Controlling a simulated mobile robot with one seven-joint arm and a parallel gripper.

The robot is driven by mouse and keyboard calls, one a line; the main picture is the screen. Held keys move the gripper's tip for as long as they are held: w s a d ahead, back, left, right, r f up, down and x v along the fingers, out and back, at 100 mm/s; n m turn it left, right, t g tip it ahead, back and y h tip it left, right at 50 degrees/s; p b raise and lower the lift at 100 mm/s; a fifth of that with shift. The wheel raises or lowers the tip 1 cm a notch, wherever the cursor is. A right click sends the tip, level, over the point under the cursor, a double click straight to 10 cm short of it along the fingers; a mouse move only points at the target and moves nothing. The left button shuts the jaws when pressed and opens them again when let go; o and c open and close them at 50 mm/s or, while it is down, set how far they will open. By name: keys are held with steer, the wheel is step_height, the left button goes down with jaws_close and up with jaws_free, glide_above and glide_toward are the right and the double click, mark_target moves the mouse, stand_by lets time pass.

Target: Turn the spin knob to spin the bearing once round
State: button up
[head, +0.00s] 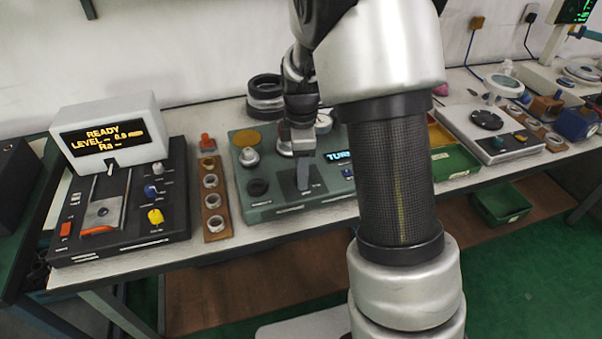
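A green instrument box (270,212) stands on the bench in the head view, with a lit display (339,156) whose visible letters read "TURN"; my arm hides the rest. On its left part are a silver knob-like fitting (249,157), a brass-coloured disc (247,138) and a dark round part (258,187). My gripper (303,178) points down over the middle of this box, right of the dark round part. Its fingertips are small and dark, so I cannot tell whether they touch or hold a knob. I cannot make out which part is the spin knob or bearing.
A black tester (120,215) with a "READY" display (102,135) stands at the left. A wooden strip (215,217) with several rings lies between it and the green box. Black rings (265,88) are stacked behind. A pale turntable device (490,140) and green bins (455,163) are at the right.

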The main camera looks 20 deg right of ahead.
steer(key=shift+f, duration=0.65)
steer(key=c, duration=1)
steer(key=shift+c, duration=0.2)
